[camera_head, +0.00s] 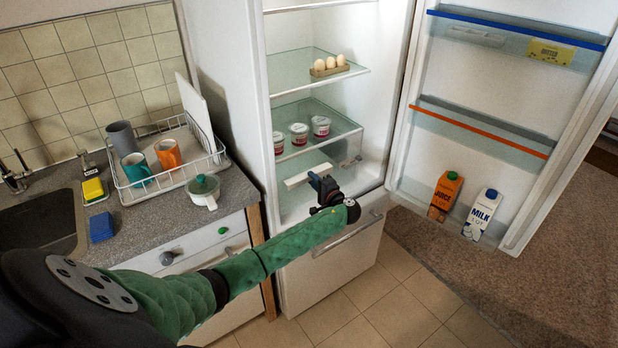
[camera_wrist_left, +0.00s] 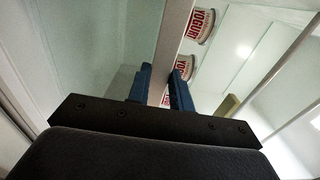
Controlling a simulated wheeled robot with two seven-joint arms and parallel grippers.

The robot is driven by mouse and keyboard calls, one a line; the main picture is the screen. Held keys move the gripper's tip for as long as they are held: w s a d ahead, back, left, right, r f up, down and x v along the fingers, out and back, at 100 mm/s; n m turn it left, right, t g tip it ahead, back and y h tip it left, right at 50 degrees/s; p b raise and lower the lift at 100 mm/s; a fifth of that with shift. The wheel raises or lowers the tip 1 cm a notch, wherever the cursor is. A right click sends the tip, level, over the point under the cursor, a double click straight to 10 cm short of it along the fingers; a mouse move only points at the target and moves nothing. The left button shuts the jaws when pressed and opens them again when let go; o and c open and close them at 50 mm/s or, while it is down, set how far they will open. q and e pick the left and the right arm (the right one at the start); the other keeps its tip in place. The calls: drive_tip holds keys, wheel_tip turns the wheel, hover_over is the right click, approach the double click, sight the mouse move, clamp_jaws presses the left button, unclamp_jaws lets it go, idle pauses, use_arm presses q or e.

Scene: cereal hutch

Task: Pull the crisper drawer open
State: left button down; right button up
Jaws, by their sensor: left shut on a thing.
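The refrigerator stands open, and its clear crisper drawer (camera_head: 295,200) is in the lowest part, below a glass shelf. A pale handle bar (camera_head: 296,181) runs across the drawer's front. My left gripper (camera_head: 319,181) reaches in from the left and is at the right part of this bar. In the left wrist view, the two blue fingers (camera_wrist_left: 161,84) stand on either side of the pale handle strip (camera_wrist_left: 172,45) and are shut on it. The clear drawer walls are hard to make out, and my gripper hides part of the front. My right gripper is not in view.
Yogurt cups (camera_head: 299,134) stand on the shelf above, with eggs (camera_head: 330,65) higher up. The open refrigerator door (camera_head: 470,90) at right holds a juice carton (camera_head: 445,196) and a milk carton (camera_head: 480,213). The counter (camera_head: 160,222) is at left. The tiled floor (camera_head: 385,300) in front is clear.

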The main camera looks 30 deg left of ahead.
use_arm(q)
drive_tip(key=v, duration=1.5)
drive_tip(key=shift+s+d+f, duration=0.3)
drive_tip(key=shift+f, duration=0.1)
drive_tip(key=c, duration=1.3)
unclamp_jaws()
drive_tip(key=shift+w+a, duration=0.1)
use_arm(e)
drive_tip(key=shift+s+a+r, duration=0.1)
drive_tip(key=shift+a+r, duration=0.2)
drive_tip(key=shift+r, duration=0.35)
use_arm(q)
drive_tip(key=shift+r+b, duration=0.15)
drive_tip(key=shift+b, duration=0.15)
drive_tip(key=b+v, duration=0.2)
drive_tip(key=v, duration=0.6)
drive_tip(key=shift+b, duration=0.4)
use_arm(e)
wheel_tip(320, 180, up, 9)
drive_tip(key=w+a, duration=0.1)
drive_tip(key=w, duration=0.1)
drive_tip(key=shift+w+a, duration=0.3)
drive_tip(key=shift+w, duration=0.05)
